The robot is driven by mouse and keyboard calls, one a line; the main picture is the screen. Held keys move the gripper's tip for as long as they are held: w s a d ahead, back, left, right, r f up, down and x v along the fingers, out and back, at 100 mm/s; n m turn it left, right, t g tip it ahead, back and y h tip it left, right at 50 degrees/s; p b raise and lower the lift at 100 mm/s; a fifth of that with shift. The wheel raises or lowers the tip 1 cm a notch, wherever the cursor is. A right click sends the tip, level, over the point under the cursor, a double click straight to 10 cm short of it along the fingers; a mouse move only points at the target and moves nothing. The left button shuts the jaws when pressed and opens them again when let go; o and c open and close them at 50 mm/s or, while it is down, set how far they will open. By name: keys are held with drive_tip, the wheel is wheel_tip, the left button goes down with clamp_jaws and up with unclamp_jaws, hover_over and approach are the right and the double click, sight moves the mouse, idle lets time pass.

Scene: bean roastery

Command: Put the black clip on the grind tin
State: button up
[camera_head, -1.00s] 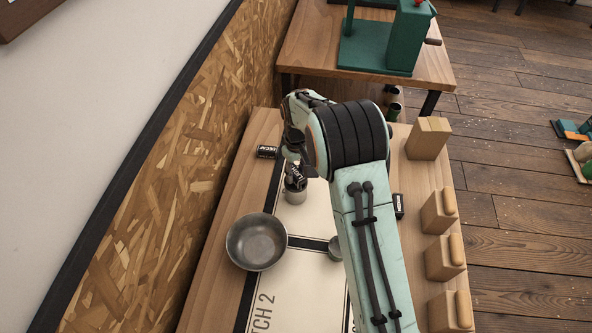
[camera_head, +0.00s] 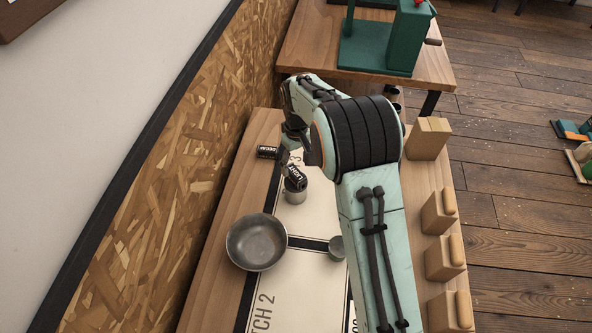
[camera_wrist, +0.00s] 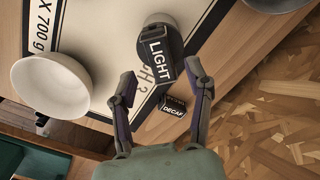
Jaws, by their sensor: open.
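A black clip lettered LIGHT (camera_head: 294,172) rests tilted on the rim of the small grey tin (camera_head: 295,194). In the wrist view the LIGHT clip (camera_wrist: 158,58) lies across the tin (camera_wrist: 158,20) and covers much of its top. My gripper (camera_wrist: 163,76) is open, its fingers apart on either side of the clip's near end, with nothing visibly gripped. In the head view my gripper is above and behind the tin, partly hidden by my arm. Another black piece, lettered DECAF (camera_head: 268,152), lies on the table left of the tin and also shows in the wrist view (camera_wrist: 173,108).
A grey metal bowl (camera_head: 257,242) stands in front of the tin, with a small round metal item (camera_head: 336,248) to its right. A white bowl (camera_wrist: 48,84) shows in the wrist view. Wooden blocks (camera_head: 438,212) line the right edge; a chipboard wall (camera_head: 185,165) borders the left.

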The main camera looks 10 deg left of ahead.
sight(297, 173)
wheel_tip(297, 173, up, 8)
drive_tip(key=shift+r, duration=0.25)
drive_tip(key=s+d+r+m, duration=0.35)
drive_tip(key=s+d, duration=0.35)
drive_tip(key=s, duration=0.3)
drive_tip(key=s+d+r+m, duration=0.2)
drive_tip(key=s+d+r, duration=0.2)
drive_tip(key=s+d, duration=0.45)
drive_tip(key=s+f+m, duration=0.2)
drive_tip(key=s+f, duration=0.1)
drive_tip(key=s, duration=0.8)
drive_tip(key=shift+d+y, duration=0.2)
drive_tip(key=shift+y, duration=0.2)
